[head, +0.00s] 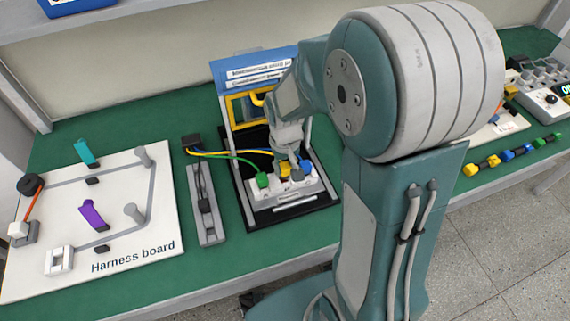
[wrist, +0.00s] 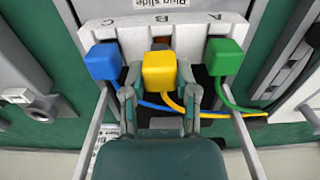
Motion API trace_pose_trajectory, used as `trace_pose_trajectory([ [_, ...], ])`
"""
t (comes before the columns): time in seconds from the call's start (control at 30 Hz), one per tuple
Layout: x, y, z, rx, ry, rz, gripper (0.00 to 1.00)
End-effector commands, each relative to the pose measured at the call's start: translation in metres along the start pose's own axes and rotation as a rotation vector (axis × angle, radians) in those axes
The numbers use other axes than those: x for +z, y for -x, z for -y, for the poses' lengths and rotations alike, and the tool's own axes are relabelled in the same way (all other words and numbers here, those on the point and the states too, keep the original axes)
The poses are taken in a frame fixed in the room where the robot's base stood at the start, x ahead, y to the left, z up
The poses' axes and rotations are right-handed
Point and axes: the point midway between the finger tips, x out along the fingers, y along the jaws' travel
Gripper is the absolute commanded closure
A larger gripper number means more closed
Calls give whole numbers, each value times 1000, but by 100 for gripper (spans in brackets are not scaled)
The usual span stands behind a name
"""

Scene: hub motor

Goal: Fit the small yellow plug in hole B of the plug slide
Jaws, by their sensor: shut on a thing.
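The small yellow plug (wrist: 158,72) is between my gripper's fingertips (wrist: 158,88), which are shut on it. In the head view the yellow plug (head: 284,169) is partly hidden below my gripper (head: 288,152). The white plug slide (wrist: 135,35) has faint hole letters along it. The yellow plug is at its middle, between a blue plug (wrist: 103,61) and a green plug (wrist: 223,57). I cannot tell how deep the yellow plug sits. The plug slide also shows in the head view (head: 285,190).
Yellow, blue and green wires (head: 222,155) run left from the plugs. A blue-topped panel (head: 250,72) stands behind the slide. A narrow grey holder (head: 205,215) and the harness board (head: 120,220) lie to the left. Several coloured parts (head: 515,154) lie at the right.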

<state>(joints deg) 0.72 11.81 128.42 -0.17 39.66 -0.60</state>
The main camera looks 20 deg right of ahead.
Motion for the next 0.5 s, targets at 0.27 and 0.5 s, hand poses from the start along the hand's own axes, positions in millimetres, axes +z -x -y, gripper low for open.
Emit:
trace_pose_trajectory([
  [0.27,0,0,4,0,0,0,98],
  [0.5,0,0,5,0,0,0,98],
])
